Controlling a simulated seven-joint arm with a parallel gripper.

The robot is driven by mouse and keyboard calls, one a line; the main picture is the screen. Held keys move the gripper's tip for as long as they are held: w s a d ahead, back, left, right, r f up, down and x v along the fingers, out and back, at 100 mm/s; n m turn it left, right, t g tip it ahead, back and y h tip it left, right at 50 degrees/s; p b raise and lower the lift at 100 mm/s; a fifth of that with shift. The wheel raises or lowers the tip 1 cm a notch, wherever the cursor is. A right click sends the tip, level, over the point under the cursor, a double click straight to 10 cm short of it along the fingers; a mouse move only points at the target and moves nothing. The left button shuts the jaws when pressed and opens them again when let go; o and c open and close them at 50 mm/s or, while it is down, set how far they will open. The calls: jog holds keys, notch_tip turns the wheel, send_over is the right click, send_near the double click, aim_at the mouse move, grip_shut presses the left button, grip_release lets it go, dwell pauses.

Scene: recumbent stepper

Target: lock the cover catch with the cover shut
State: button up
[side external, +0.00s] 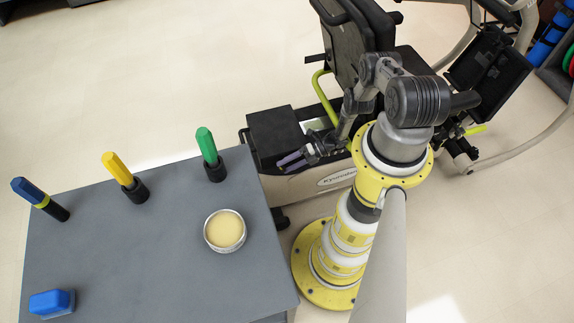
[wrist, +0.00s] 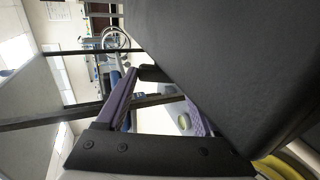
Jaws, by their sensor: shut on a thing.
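The machine's rear black boxy cover (side external: 275,130) sits at the left end of the stepper and looks shut. Its dark surface appears to fill the upper right of the wrist view (wrist: 235,55). My gripper (side external: 284,160) is low against the front of this box, its purple fingers pointing left. In the wrist view the fingertips (wrist: 148,75) close around a small dark part beside the big dark surface. This may be the catch, but its shape and lock position are hidden.
A grey table (side external: 150,235) stands to the left, close to the box. It holds green (side external: 206,145), yellow (side external: 117,168) and blue (side external: 30,190) handled pieces, a round tin (side external: 225,231) and a blue block (side external: 51,302). The stepper seat (side external: 355,45) rises behind my arm.

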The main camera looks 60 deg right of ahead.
jog(key=o, duration=1.4)
jog(key=shift+w+r+g+h, duration=0.1)
jog(key=shift+r+g+h, duration=0.05)
jog(key=shift+g+h, duration=0.15)
jog(key=shift+a+r+g+h, duration=0.1)
jog(key=shift+r+g+h, duration=0.1)
jog(key=shift+g+h, duration=0.6)
jog(key=shift+w+a+r+g+h, duration=0.15)
jog(key=shift+g+h, duration=0.45)
jog(key=shift+w+a+r+g+h, duration=0.1)
jog(key=shift+w+r+g+h, duration=0.05)
jog(key=shift+g+h, duration=0.45)
jog(key=g+h, duration=0.2)
jog(key=shift+w+a+r+g+h, duration=0.1)
jog(key=shift+w+a+g+h, duration=0.15)
jog(key=shift+g+h, duration=0.05)
jog(key=shift+a+g+h, duration=0.1)
jog(key=shift+g+h, duration=0.6)
jog(key=shift+w+a+g+h, duration=0.1)
jog(key=shift+w+g+h, duration=0.05)
jog(key=shift+g+h, duration=0.35)
